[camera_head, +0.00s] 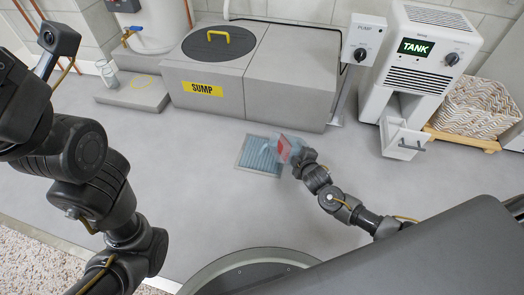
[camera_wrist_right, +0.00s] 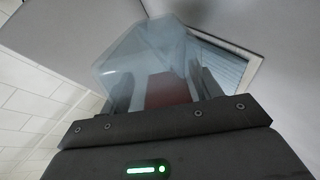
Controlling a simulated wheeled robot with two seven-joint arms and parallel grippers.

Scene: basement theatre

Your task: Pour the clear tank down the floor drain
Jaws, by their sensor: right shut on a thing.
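The clear tank (camera_head: 283,147), see-through with a red patch, is in my right gripper (camera_head: 292,155), held at the right part of the floor drain (camera_head: 260,157). In the right wrist view the tank (camera_wrist_right: 140,60) sits between the two fingers of the gripper (camera_wrist_right: 160,95), which is shut on it. The drain's grate (camera_wrist_right: 222,62) shows behind the tank there. The tank looks tilted, but I cannot tell its water level or whether water is flowing. My left arm is on the left; its gripper is outside the view.
The grey sump box (camera_head: 275,85) stands behind the drain. A white machine with a TANK display (camera_head: 416,48) stands at the back right, its lower drawer (camera_head: 404,140) out. A patterned basket (camera_head: 475,108) is beside it. A jar (camera_head: 108,73) stands at the back left. Floor around the drain is clear.

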